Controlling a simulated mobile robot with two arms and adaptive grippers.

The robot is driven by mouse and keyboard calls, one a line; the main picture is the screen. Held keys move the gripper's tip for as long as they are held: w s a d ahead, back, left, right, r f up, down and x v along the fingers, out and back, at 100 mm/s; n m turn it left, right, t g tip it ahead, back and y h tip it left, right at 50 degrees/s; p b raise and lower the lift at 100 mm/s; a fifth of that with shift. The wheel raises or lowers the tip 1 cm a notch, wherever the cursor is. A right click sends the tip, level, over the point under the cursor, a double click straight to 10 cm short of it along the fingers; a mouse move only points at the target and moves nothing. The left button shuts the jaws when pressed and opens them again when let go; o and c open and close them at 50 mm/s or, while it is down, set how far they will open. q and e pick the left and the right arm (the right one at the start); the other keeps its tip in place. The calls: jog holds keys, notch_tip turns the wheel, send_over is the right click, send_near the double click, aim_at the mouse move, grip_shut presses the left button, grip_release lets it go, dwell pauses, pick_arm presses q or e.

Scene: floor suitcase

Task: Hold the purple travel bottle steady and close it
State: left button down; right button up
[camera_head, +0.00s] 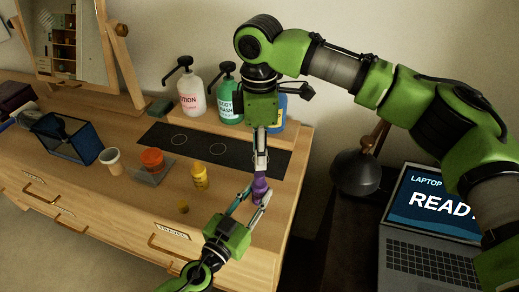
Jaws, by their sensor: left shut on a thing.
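The purple travel bottle (260,187) stands near the right front part of the wooden dresser top. My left gripper (256,196) reaches up from below and is shut on the bottle, with a finger on each side. My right gripper (261,170) points straight down from above, its fingers right over the bottle's top. Its fingertips look close together, but I cannot tell whether they hold a cap. The bottle's mouth and any purple cap are hidden behind the fingers.
A yellow bottle (200,176) and a small yellow cap (183,208) are to the left. A grey tray (152,175) holds an orange item. Pump bottles, including the green body wash (229,105), stand behind the dark mat (190,147). A laptop (435,215) is on the right.

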aim_at(260, 174)
jog(key=shift+f, duration=4)
grip_shut()
jog(key=shift+m, duration=1.1)
jog(key=shift+o, duration=0.4)
grip_release()
